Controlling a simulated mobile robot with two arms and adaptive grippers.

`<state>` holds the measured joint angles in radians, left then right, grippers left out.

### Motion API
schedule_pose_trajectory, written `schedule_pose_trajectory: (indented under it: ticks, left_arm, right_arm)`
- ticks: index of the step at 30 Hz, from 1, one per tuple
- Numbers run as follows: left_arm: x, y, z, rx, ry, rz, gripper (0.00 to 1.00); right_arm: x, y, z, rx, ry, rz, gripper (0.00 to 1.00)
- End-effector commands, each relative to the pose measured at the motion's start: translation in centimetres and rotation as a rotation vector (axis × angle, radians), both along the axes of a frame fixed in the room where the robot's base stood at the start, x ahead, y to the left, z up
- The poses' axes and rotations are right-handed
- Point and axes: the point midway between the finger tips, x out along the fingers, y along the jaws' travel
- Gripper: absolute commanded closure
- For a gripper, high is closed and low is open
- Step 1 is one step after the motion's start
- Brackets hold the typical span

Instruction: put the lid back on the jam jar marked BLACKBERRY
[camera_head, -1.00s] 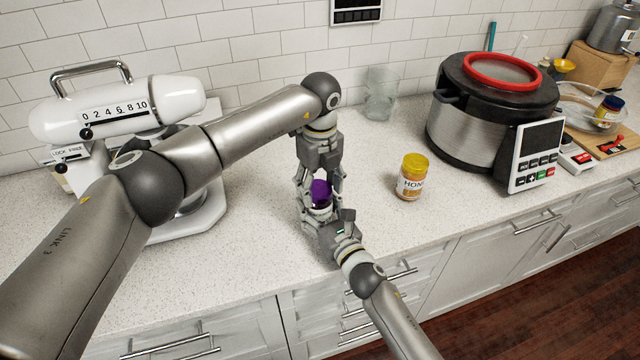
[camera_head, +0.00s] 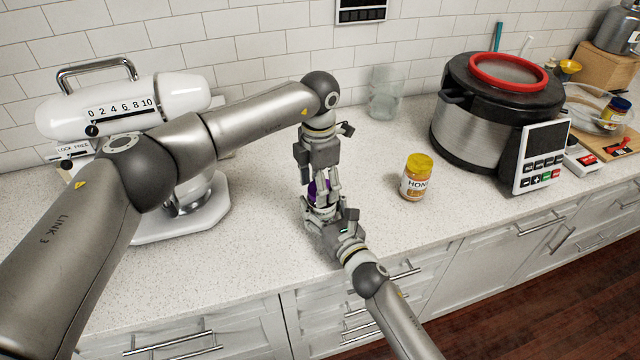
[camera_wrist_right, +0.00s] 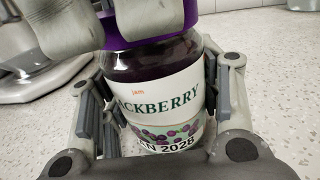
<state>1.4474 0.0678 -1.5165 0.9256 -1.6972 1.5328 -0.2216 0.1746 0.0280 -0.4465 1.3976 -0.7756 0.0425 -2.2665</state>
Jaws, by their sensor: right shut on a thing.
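The jam jar (camera_wrist_right: 155,95) stands upright in the right wrist view, its label reading "...ACKBERRY" with part hidden. My right gripper (camera_head: 324,212) is shut on the jar, its fingers on both sides of it. The purple lid (camera_wrist_right: 118,42) is at the jar's mouth; a purple bit of it shows in the head view (camera_head: 313,188). My left gripper (camera_head: 322,186) points down from above at the lid, and its fingers cover much of it. Whether those fingers press on the lid is not clear. How the lid sits on the rim is partly hidden.
A honey jar with a yellow lid (camera_head: 416,178) stands right of my grippers. A glass (camera_head: 385,95) is behind, near the wall. A white mixer (camera_head: 125,105) is at the left, a large cooker (camera_head: 480,125) at the right. The counter's front stretch is clear.

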Motion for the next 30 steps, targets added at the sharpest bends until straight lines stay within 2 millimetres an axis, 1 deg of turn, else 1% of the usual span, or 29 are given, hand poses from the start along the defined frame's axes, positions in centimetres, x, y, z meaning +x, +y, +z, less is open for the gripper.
schedule_pose_trajectory:
  ticks: [3, 30]
  left_arm:
    - [0.2, 0.1, 0.1, 0.001, -0.003, -0.185, 0.51]
    - [1.2, -0.3, 0.0, 0.003, -0.003, -1.617, 0.51]
  right_arm:
    - [0.0, -0.1, -0.1, 0.000, 0.002, -0.002, 1.00]
    - [0.0, -0.1, -0.1, -0.001, 0.002, -0.001, 1.00]
